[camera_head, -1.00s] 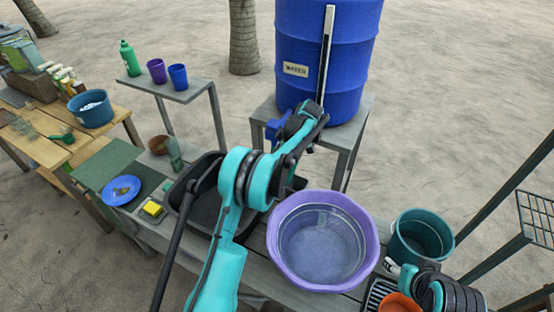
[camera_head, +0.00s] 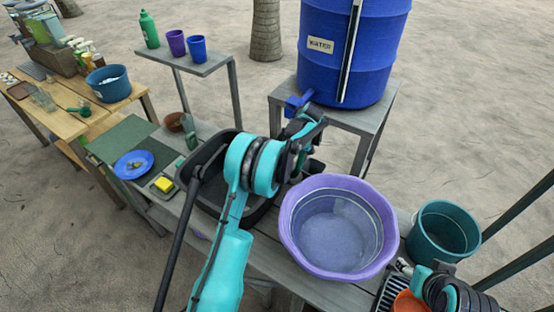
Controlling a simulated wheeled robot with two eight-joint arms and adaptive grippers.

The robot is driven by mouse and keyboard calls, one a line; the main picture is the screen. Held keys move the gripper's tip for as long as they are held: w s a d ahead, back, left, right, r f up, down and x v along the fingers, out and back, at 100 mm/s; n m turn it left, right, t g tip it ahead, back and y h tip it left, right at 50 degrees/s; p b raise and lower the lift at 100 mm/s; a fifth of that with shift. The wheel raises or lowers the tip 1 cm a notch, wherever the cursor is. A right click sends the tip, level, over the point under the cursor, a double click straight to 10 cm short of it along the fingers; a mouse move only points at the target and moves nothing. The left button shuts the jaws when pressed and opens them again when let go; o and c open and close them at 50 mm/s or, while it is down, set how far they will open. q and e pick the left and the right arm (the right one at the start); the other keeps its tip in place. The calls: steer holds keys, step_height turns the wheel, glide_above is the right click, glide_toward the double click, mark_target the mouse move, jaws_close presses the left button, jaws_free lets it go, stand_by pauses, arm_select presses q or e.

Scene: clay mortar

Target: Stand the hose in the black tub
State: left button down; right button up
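The black tub (camera_head: 262,212) sits in the bench, partly hidden behind my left arm. My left gripper (camera_head: 313,140) is over the tub's right side, just below the blue tap of the water barrel; its fingers are too small and overlapped to read. No hose can be clearly made out. A thin black tube (camera_head: 170,255) runs up beside my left forearm, and I cannot tell whether it is the hose or part of my arm. My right gripper (camera_head: 420,280) is at the lower right by an orange bowl (camera_head: 408,303), its fingers largely hidden.
A purple basin (camera_head: 292,237) stands right of the tub, with a teal pot (camera_head: 472,235) beyond it. The blue water barrel (camera_head: 320,75) stands behind on a stand. A blue plate (camera_head: 122,170) and a yellow sponge (camera_head: 164,184) lie left of the tub.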

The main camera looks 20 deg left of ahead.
arm_select(q)
steer(key=shift+a+f, duration=0.15)
steer(key=shift+f, duration=0.1)
steer(key=shift+c, duration=2.1)
jaws_free()
steer(key=p+v, duration=0.5)
steer(key=v, duration=0.5)
steer(key=shift+s+a+r, duration=0.2)
steer(key=shift+a+r, duration=0.05)
steer(key=shift+r, duration=0.35)
